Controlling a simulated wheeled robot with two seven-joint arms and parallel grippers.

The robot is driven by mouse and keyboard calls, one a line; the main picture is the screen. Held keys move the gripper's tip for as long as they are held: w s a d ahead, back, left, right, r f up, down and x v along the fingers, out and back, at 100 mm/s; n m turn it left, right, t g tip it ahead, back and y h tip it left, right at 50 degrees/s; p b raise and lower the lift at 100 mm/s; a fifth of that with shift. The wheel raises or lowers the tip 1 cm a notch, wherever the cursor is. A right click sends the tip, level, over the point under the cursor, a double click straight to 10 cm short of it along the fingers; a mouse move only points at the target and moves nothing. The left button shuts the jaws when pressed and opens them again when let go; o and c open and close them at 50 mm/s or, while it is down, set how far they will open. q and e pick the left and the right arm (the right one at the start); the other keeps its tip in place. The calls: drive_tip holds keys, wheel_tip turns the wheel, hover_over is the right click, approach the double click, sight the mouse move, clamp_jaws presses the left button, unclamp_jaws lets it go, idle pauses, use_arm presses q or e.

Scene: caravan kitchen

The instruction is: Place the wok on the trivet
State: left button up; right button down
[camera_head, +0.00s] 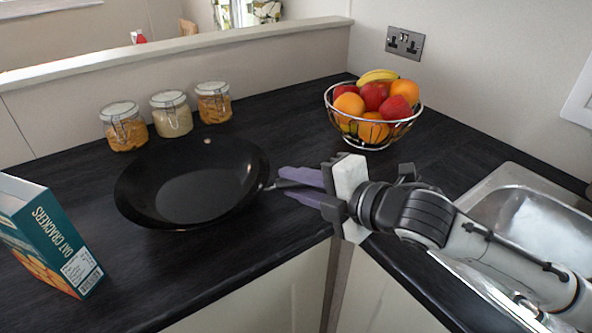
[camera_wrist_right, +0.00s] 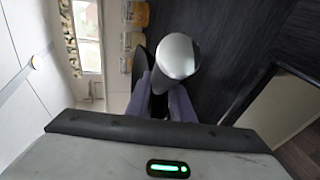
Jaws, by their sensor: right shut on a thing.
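The black wok (camera_head: 192,188) is over the left part of the dark worktop, its open side up and its handle pointing right. My right gripper (camera_head: 286,183) comes in from the right with its purple fingers shut on the wok's handle. In the right wrist view the bright metal handle (camera_wrist_right: 175,57) stands between the purple fingers (camera_wrist_right: 161,100). I cannot tell for sure whether the wok's base touches the worktop. No trivet shows; the wok hides the surface beneath it. My left gripper is not in view.
Three glass jars (camera_head: 170,113) stand behind the wok. A cracker box (camera_head: 52,235) stands at its left. A wire fruit bowl (camera_head: 373,115) is at the back right, and a sink (camera_head: 530,215) lies at the right under my arm. The worktop between jars and bowl is clear.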

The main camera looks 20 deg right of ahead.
drive_tip(key=shift+a+f, duration=0.1)
drive_tip(key=c, duration=1.5)
unclamp_jaws()
drive_tip(key=shift+f, duration=0.3)
drive_tip(key=shift+c, duration=0.2)
drive_tip(key=p+v, duration=0.5)
drive_tip(key=v, duration=0.7)
